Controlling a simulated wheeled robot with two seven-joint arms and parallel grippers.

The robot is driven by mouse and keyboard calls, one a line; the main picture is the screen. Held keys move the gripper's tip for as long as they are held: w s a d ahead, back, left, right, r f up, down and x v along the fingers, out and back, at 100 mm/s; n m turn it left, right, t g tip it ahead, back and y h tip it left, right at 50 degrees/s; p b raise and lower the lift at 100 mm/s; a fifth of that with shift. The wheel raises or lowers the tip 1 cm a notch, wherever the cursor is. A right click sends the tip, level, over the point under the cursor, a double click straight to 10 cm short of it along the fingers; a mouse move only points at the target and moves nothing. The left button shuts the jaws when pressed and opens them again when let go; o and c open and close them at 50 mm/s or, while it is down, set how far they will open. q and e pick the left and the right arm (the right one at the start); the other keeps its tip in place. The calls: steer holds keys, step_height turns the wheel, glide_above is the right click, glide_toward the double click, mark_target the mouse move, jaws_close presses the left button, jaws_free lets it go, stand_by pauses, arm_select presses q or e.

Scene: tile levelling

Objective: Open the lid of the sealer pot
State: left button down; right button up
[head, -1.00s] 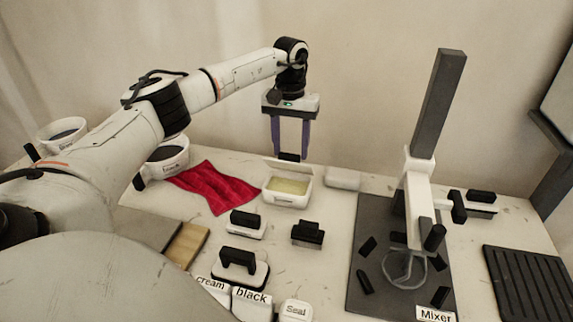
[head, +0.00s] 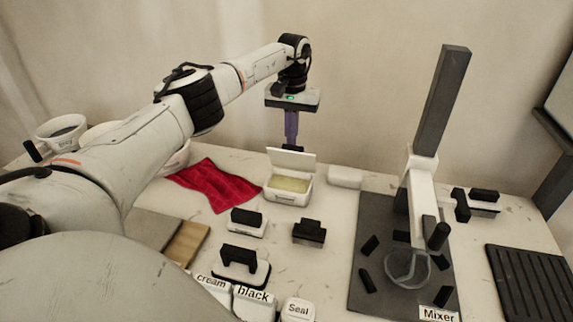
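The white pot (head: 287,198) with a pale yellow filling, which I take for the sealer pot, stands at the middle of the table. Its white lid (head: 291,162) stands raised at the back edge, and the filling shows. My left gripper (head: 292,146) points down at the lid's top edge. Its fingers are together at a dark tab there and appear shut on it; the contact is small and partly hidden. My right gripper is not in view.
A red cloth (head: 214,186) lies left of the pot, and a white block (head: 345,178) lies right of it. Black-handled tools (head: 240,265) and a "Seal" label (head: 298,309) are in front. The mixer (head: 424,180) stands to the right.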

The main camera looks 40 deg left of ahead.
arm_select(q)
steer(key=shift+w+d+f+b, duration=0.1)
steer(key=shift+w+f+b, duration=0.05)
steer(key=shift+w+b, duration=0.35)
steer(key=shift+w+d+f+b, duration=0.1)
steer(key=shift+w+f+b, duration=0.05)
steer(key=shift+w+b, duration=0.3)
steer(key=c, duration=2.5)
jaws_free()
steer(key=o, duration=1.5)
steer(key=shift+s, duration=0.1)
